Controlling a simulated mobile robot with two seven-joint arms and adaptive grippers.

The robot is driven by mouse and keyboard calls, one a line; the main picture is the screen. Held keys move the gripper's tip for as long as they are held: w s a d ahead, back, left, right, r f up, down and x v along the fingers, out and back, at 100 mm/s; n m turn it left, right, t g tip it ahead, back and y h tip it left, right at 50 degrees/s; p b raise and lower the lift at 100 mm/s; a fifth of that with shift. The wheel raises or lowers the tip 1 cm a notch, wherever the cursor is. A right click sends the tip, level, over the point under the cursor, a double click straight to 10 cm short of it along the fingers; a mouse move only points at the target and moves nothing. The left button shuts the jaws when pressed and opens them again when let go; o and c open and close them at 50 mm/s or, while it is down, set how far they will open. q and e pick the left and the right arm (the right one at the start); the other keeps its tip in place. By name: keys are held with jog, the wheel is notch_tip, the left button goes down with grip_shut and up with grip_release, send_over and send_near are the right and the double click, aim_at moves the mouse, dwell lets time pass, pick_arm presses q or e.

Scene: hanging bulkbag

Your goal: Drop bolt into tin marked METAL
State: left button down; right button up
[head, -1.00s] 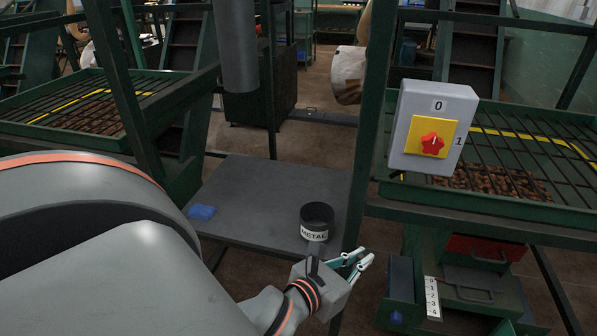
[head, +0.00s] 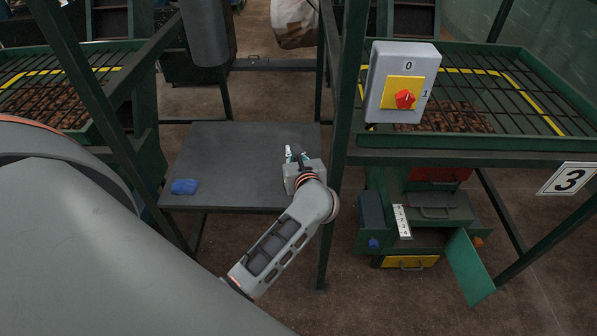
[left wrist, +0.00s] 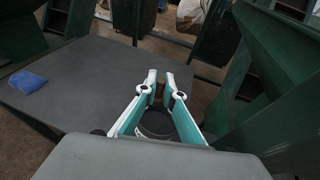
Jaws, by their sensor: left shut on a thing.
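My left gripper (head: 296,152) is over the dark grey table, near its right side. In the left wrist view, its teal and white fingers (left wrist: 161,76) reach forward with their tips close together. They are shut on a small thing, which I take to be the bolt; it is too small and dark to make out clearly. The dark round tin (left wrist: 156,123) shows below and between the fingers in the left wrist view, with part of a pale label. In the head view my gripper mostly hides it. My right gripper is not in view.
The grey table (head: 235,150) carries a blue cloth-like lump (head: 184,187) at its left. A green post (head: 345,130) stands close to the table's right edge. A switch box (head: 402,82) with a red knob hangs right of it. The table's middle is clear.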

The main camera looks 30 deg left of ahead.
pick_arm(q)
jog(key=shift+w+d+n+g, duration=0.1)
jog(key=shift+w+n+g, duration=0.2)
jog(key=shift+w, duration=0.05)
jog(key=shift+f, duration=0.1)
jog(key=shift+f+b, duration=0.5)
jog(key=shift+f, duration=0.15)
notch_tip(320, 180, down, 4)
jog(key=b, duration=0.3)
jog(key=shift+f, duration=0.2)
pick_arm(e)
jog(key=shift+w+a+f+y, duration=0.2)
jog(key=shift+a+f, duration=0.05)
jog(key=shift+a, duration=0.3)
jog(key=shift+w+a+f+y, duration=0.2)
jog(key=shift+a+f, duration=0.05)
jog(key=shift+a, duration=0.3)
pick_arm(q)
jog(key=c, duration=2.1)
grip_release()
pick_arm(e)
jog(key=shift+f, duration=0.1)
